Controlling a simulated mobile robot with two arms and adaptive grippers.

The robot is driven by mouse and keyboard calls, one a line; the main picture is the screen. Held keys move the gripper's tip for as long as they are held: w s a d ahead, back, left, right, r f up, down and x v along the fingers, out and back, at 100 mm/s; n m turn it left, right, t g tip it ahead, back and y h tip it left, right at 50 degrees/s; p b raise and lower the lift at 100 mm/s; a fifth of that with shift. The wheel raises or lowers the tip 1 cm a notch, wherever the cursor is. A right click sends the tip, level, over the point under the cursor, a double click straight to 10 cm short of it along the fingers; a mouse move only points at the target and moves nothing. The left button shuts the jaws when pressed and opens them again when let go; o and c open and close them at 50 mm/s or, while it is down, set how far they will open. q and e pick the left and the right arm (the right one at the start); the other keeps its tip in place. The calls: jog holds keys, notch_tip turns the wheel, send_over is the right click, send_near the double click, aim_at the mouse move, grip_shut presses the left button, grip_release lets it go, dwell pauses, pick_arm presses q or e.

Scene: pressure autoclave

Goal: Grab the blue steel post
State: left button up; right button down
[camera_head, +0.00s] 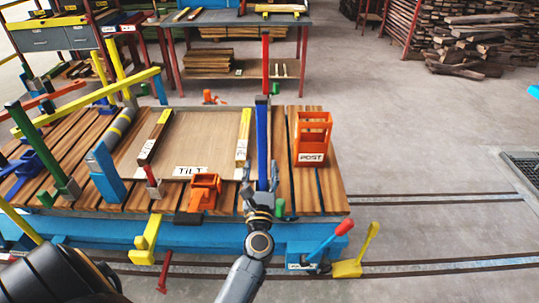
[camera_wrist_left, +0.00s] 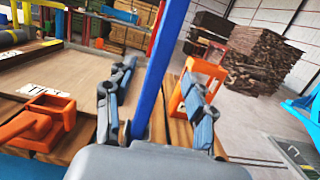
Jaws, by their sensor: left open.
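The blue steel post (camera_head: 262,140) stands upright near the front edge of the wooden-slatted platform (camera_head: 335,185), right of the board marked TILT (camera_head: 205,135). A red upright piece (camera_head: 265,60) shows above its top. My left gripper (camera_head: 261,180) is open at the lower part of the post. The post's foot is hidden behind the gripper body there. My right gripper does not show.
An orange holder marked POST (camera_head: 313,135) stands close to the right of the post. An orange block (camera_head: 205,190) sits to the left. Red (camera_head: 325,242) and yellow (camera_head: 367,245) levers stand at the front right. The floor to the right is open, with rails.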

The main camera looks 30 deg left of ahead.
aim_at(262, 150)
pick_arm(q)
jog(key=x, duration=0.3)
jog(key=shift+d, duration=0.1)
jog(key=shift+w+a+r+p, duration=0.1)
jog(key=shift+w+a+p, duration=0.2)
jog(key=shift+w, duration=0.15)
jog(key=p+x, duration=0.1)
jog(key=x, duration=0.3)
jog(key=shift+w+a, duration=0.1)
jog(key=shift+w, duration=0.1)
jog(key=shift+w+a, duration=0.15)
jog(key=shift+w, duration=0.05)
grip_shut()
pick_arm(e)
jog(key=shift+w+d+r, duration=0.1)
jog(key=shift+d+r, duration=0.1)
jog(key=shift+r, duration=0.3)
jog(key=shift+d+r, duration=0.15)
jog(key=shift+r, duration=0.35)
